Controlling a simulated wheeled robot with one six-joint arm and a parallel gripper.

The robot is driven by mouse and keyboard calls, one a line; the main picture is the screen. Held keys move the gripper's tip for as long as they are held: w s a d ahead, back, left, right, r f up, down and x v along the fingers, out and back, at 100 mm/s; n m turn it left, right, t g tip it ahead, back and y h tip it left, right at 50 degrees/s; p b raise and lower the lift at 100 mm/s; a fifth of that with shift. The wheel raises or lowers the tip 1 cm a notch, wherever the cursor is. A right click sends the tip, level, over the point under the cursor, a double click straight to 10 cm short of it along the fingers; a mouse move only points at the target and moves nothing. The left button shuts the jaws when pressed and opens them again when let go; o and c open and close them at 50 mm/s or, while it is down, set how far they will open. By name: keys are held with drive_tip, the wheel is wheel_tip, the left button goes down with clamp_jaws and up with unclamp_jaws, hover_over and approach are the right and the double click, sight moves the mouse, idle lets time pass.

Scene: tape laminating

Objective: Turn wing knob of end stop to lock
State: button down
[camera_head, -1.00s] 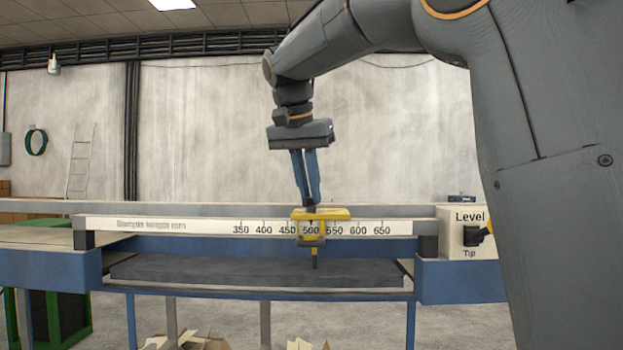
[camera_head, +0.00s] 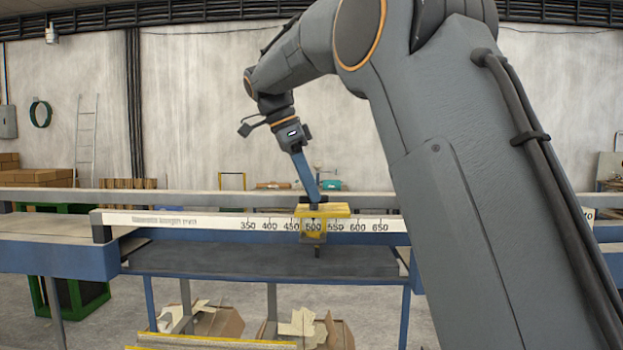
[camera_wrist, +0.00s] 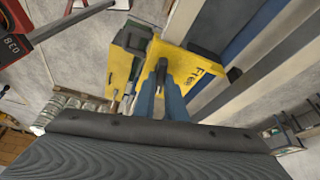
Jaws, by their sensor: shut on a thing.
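The yellow end stop (camera_head: 338,211) sits on the scaled rail (camera_head: 180,220), near the 500 mark. My gripper (camera_head: 315,198) reaches down to the top of the end stop. Its blue fingers (camera_wrist: 160,100) are shut on the small dark wing knob (camera_wrist: 161,68), mostly hidden between the fingertips. A dark stem (camera_head: 317,251) hangs below the stop.
The rail runs across a blue-framed table (camera_head: 60,258) with a dark lower shelf (camera_head: 230,260). Cardboard boxes (camera_head: 215,320) stand on the floor underneath. My arm covers the right side of the head view.

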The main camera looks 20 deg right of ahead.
drive_tip(key=shift+w+m+g+p, duration=0.1)
drive_tip(key=shift+m+g+p, duration=0.3)
drive_tip(key=shift+m+p, duration=0.7)
drive_tip(key=shift+m, duration=0.4)
drive_tip(key=c, duration=1.8)
unclamp_jaws()
drive_tip(key=b+v, duration=0.1)
drive_tip(key=v, duration=0.6)
drive_tip(key=shift+r, duration=0.45)
